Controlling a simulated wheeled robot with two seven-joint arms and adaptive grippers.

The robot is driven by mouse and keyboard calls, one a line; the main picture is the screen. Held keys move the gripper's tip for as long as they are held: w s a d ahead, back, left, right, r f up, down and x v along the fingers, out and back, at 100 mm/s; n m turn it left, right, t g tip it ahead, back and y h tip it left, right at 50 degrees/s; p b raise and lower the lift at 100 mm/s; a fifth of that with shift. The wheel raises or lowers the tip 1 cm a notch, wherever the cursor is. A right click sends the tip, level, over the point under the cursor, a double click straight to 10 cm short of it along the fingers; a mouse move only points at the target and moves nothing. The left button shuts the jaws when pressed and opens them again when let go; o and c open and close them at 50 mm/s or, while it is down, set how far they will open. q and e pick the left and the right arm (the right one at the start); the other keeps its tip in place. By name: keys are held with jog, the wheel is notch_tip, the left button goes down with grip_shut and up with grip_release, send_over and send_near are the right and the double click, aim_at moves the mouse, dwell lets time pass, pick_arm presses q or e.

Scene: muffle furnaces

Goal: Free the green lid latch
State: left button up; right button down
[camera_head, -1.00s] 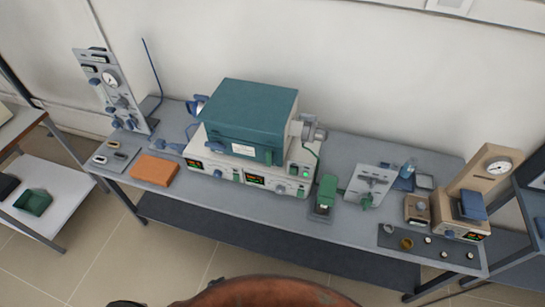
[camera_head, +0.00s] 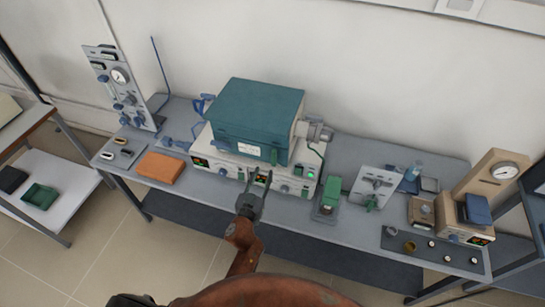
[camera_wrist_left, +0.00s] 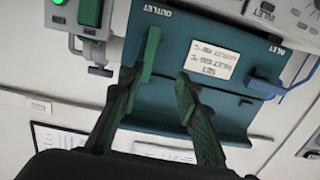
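The furnace (camera_head: 258,112) has a teal lid box on a pale base with displays. The green lid latch (camera_wrist_left: 151,52) is a green bar by the OUTLET label in the left wrist view; it also shows at the box's lower front edge in the head view (camera_head: 284,157). My left gripper (camera_head: 256,176) is in front of the furnace, open and empty. In the left wrist view its fingertips (camera_wrist_left: 156,77) are apart; one overlaps the latch's lower end, and I cannot tell whether they touch. My right gripper is not in view.
A blue latch (camera_wrist_left: 265,88) sits by the INLET label. An orange block (camera_head: 161,167) lies left of the furnace. A green-topped device (camera_head: 330,194) and a grey valve panel (camera_head: 374,187) stand to its right. A tall gauge panel (camera_head: 120,85) stands at the left.

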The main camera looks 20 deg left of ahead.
aim_at(273, 155)
pick_arm(q)
jog(key=shift+t+h, duration=0.3)
jog(key=w, duration=0.2)
jog(key=w+d+r, duration=0.1)
jog(key=w, duration=0.2)
jog(key=w+r, duration=0.1)
jog(key=w, duration=0.2)
jog(key=shift+w+d+r, duration=0.1)
jog(key=shift+w+d, duration=0.15)
jog(key=shift+d, duration=0.15)
jog(key=shift+c, duration=0.5)
grip_shut()
